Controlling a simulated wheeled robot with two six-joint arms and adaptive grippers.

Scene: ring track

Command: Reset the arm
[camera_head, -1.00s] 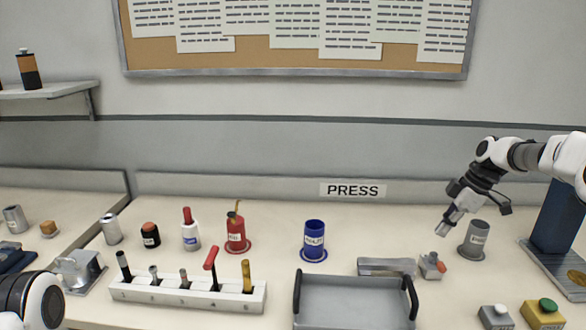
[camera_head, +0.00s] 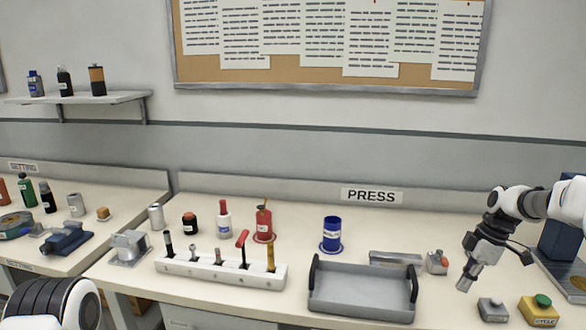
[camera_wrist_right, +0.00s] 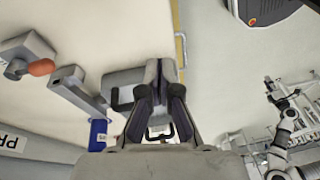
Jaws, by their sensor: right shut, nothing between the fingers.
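My right gripper (camera_head: 466,284) is shut and empty in the head view. It hangs over the right part of the bench, near the grey button box (camera_head: 493,310) and to the right of the grey tray (camera_head: 362,290). In the right wrist view its closed fingers (camera_wrist_right: 157,75) point away from the camera with nothing between them. My left arm (camera_head: 55,305) shows only as a dark and white link at the lower left of the head view. The left gripper itself is out of view.
A white rack (camera_head: 220,270) holds several tools left of the tray. A blue cup (camera_head: 331,234) and a red container (camera_head: 263,222) stand behind. A yellow box with a green button (camera_head: 540,311) is at the front right. A shelf (camera_head: 80,98) is on the left wall.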

